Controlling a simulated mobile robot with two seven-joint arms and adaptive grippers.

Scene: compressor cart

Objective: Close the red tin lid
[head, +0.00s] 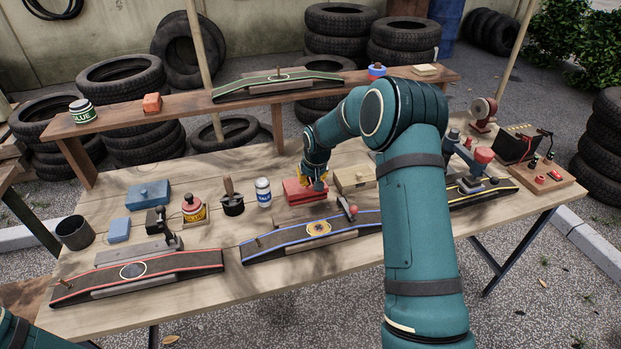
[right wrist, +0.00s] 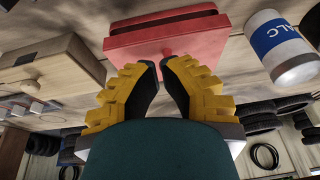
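The red tin (head: 305,190) sits on the workbench in the middle of the head view, partly covered by my right gripper. In the right wrist view the red tin (right wrist: 185,50) is at the top, with a dark band across it and a small red knob on the near side. From these views I cannot tell how far its lid is open. My right gripper (head: 319,184) is right at the tin; its yellow and black fingertips (right wrist: 162,62) point at the knob. The tips are close together with a narrow gap, and contact is unclear. My left gripper is out of view.
A blue-edged ramp board (head: 310,235) lies in front. A raised shelf (head: 190,112) runs along the back.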

